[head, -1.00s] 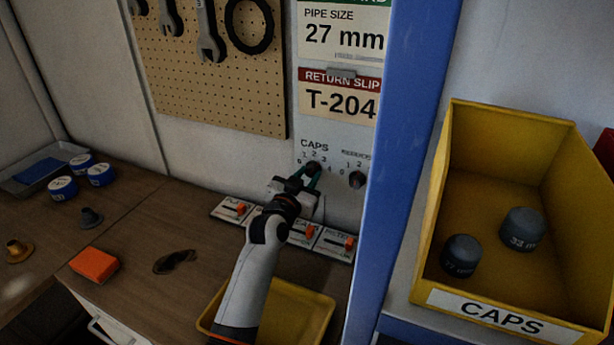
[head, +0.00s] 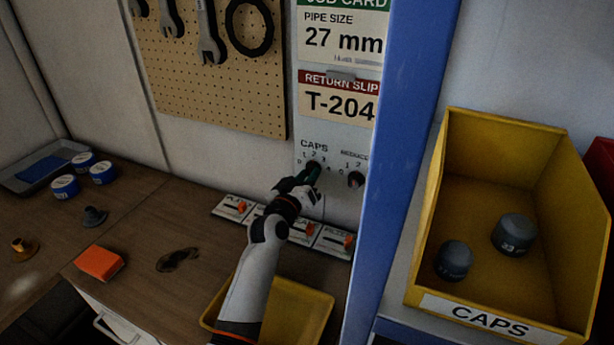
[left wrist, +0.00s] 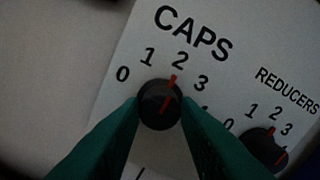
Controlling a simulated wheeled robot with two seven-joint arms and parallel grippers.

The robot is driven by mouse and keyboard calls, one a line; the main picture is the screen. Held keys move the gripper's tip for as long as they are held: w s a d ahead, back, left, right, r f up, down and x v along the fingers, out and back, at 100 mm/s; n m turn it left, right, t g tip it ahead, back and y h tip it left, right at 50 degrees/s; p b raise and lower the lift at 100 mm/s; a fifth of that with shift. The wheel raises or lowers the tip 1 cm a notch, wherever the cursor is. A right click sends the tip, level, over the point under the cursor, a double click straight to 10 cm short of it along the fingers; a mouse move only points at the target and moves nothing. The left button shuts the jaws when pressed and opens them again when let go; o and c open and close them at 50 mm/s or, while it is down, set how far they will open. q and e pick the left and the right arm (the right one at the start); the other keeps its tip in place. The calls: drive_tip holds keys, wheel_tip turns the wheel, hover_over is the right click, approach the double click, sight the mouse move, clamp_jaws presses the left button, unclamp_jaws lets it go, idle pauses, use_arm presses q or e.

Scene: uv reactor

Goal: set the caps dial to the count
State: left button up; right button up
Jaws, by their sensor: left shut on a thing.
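The caps dial (left wrist: 160,104) is a round black knob with a red pointer line on a pale panel. Its scale has 0, 1, 2, 3 and a partly hidden mark. In the left wrist view the red line points at 2. My left gripper (head: 312,176) reaches up to the panel, and its green fingers are shut on the dial, one on each side. The yellow caps bin (head: 427,241) at the right holds two dark grey caps, one at the left (head: 454,261) and one at the right (head: 514,235). My right gripper is not in view.
The black reducers dial (head: 356,179) sits close to the right of the caps dial. A blue post (head: 412,150) stands between panel and bin. A job card (head: 343,35) reads 27 mm; a return slip (head: 338,98) reads T-204. A row of orange-handled sliders (head: 333,240) lies below.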

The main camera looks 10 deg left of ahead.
use_arm(q)
drive_tip(key=shift+r, duration=0.1)
idle(0.3)
drive_tip(key=o, duration=1)
drive_tip(key=shift+s, duration=0.1)
drive_tip(key=shift+s+a+b, duration=0.35)
drive_tip(key=shift+s+a, duration=0.05)
drive_tip(key=shift+s, duration=1.55)
drive_tip(key=shift+s+a+b, duration=0.3)
drive_tip(key=shift+s+a, duration=0.1)
drive_tip(key=shift+s, duration=1.5)
drive_tip(key=shift+s+a+b, duration=0.35)
drive_tip(key=shift+s+a, duration=0.05)
drive_tip(key=shift+s, duration=1.55)
